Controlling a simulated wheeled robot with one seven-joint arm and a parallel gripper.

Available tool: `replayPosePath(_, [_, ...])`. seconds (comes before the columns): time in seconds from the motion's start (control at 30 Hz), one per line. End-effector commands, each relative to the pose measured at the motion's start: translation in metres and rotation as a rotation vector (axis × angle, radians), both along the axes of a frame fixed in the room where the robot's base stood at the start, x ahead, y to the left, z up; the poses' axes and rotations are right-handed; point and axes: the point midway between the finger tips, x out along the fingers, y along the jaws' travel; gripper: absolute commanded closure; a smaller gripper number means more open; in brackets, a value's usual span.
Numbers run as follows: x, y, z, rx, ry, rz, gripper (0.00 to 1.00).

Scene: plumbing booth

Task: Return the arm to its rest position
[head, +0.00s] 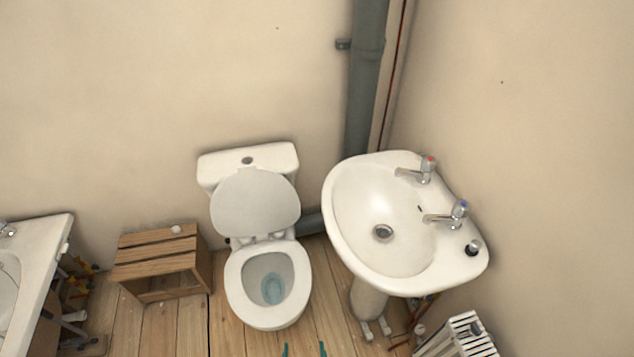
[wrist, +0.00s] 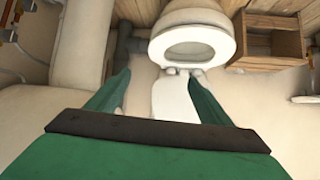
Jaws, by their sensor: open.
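My gripper (wrist: 155,95) is green with a dark band across its base. In the wrist view its two fingers stand apart with nothing between them; the toilet shows beyond. In the head view only the two green fingertips (head: 304,350) show at the bottom edge, in front of the toilet; the rest of my arm is out of view. The toilet (head: 266,285) has its lid raised against the cistern and bluish water in its bowl. It also shows in the wrist view (wrist: 192,50), upside down.
A white pedestal basin (head: 385,215) with two taps stands right of the toilet. A wooden crate (head: 160,262) stands left of it. Another white basin unit (head: 35,270) is at the far left. A white slatted box (head: 458,338) is at the lower right. A grey pipe (head: 366,80) runs up the corner.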

Motion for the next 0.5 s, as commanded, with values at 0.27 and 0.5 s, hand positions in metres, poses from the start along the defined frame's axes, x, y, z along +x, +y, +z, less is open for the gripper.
replayPosePath(0.27, [-0.078,-0.019,0.080,-0.009,-0.132,-0.035,0.27])
replayPosePath(0.5, [-0.128,-0.030,0.166,-0.021,-0.250,-0.061,0.27])
